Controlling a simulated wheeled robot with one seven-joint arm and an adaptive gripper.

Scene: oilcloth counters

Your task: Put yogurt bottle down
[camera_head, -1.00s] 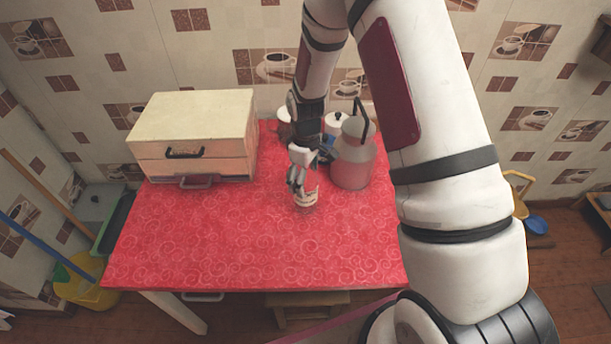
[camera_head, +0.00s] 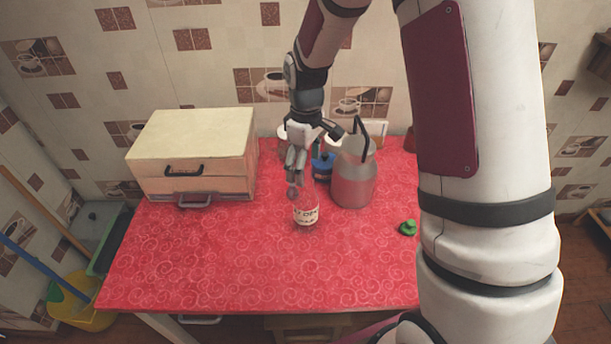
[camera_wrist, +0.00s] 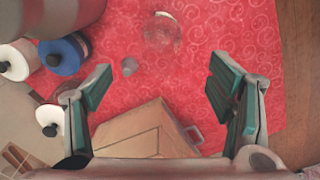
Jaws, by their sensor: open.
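The yogurt bottle (camera_head: 306,212) is clear with a pale printed label. It stands upright on the red-covered counter (camera_head: 230,260), in front of the metal can. My gripper (camera_head: 294,188) is open, just behind and above the bottle in the head view. In the wrist view my gripper (camera_wrist: 160,95) has its two fingers wide apart with nothing between them. A clear round shape that looks like the bottle (camera_wrist: 163,32) shows beyond the fingertips, apart from them.
A box with drawers (camera_head: 192,150) stands at the left. A metal can (camera_head: 353,182) with a raised handle and a blue jar (camera_head: 323,168) stand behind, to the right. A small green object (camera_head: 408,228) lies at the right. The counter's front is clear.

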